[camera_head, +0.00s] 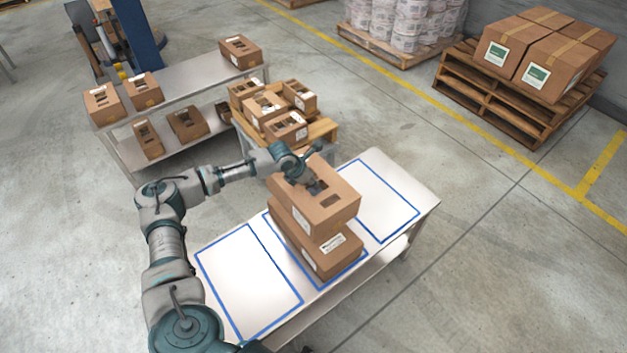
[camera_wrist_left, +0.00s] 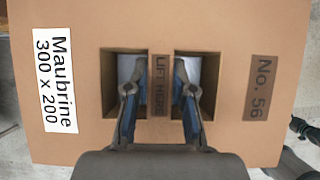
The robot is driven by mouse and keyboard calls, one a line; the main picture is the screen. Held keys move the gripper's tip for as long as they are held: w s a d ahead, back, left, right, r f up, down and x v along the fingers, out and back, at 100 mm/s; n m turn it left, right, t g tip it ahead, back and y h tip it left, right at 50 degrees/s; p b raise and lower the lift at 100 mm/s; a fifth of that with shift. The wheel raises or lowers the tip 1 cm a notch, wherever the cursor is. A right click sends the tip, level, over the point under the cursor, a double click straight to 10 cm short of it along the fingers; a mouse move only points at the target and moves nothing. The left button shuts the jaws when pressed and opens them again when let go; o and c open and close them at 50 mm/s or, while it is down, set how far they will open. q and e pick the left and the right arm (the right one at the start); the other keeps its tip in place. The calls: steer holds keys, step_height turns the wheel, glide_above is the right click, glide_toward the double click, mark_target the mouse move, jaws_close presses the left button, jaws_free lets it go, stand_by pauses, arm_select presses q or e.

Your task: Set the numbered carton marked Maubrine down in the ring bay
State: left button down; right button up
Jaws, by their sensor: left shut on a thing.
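My left gripper (camera_head: 312,186) is shut on the grip bar of a brown carton (camera_head: 340,200). In the left wrist view the carton (camera_wrist_left: 220,30) reads "Maubrine 300 x 200" and "No. 56". One finger goes into each of the two holes beside its "LIFT HERE" strip. The carton is over another labelled carton (camera_head: 345,258) on the white table (camera_head: 425,201); I cannot tell whether they touch. The lower carton stands in the middle blue-outlined bay. The left bay (camera_head: 248,280) and right bay (camera_head: 380,195) are empty. No ring mark is legible. My right gripper is not in view.
Behind stand a grey bench (camera_head: 190,90) with several cartons and a small wooden-topped stand (camera_head: 322,130) crowded with more. A pallet (camera_head: 490,95) of large boxes is at the back right. The floor right of the table is clear.

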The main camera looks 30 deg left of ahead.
arm_select(q)
steer(key=shift+a, duration=0.25)
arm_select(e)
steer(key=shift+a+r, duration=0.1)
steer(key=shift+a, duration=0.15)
arm_select(q)
steer(key=shift+d, duration=0.1)
steer(key=shift+d, duration=0.15)
steer(key=shift+w+d+f+b, duration=0.1)
steer(key=shift+d+f+b, duration=0.2)
steer(key=shift+b, duration=0.1)
steer(key=shift+f, duration=0.15)
steer(key=shift+w+a+f, duration=0.1)
steer(key=shift+a+f, duration=0.05)
steer(key=shift+f, duration=0.05)
steer(key=shift+a, duration=0.2)
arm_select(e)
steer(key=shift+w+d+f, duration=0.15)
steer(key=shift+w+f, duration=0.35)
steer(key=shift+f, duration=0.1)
arm_select(q)
steer(key=shift+f+b, duration=0.1)
steer(key=shift+b, duration=0.2)
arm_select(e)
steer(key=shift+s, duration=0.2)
